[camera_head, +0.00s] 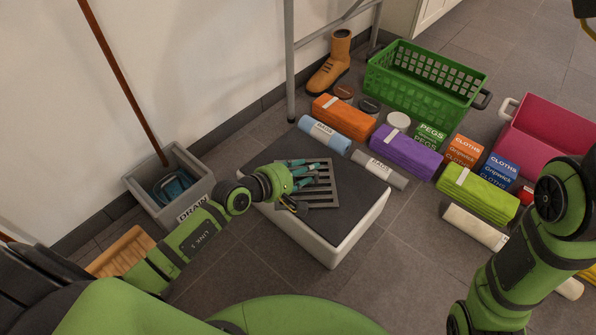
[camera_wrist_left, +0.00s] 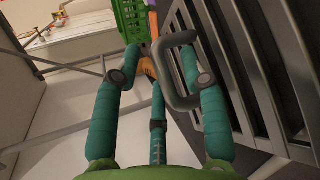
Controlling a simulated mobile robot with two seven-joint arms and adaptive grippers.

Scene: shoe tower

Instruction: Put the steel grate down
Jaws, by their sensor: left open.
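The steel grate (camera_head: 322,190) is grey and slatted. It lies on the dark top of a low white box (camera_head: 352,226) in the head view. My left gripper (camera_head: 302,172), with teal fingers, is over the grate's left part. In the left wrist view the fingers (camera_wrist_left: 155,62) are spread open. The grate's slats (camera_wrist_left: 250,70) fill the right side there, and its grey looped handle (camera_wrist_left: 178,98) is between and against the fingers, overlapping the right-hand one. I cannot tell whether they touch. My right arm shows at the right, its gripper out of frame.
A grey bin marked DRAIN (camera_head: 197,178) stands left of the box. Rolled bags (camera_head: 325,134), cloth packs (camera_head: 404,152), a green basket (camera_head: 420,85), a boot (camera_head: 332,66) and a pink crate (camera_head: 545,135) stand behind and right. Floor in front of the box is clear.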

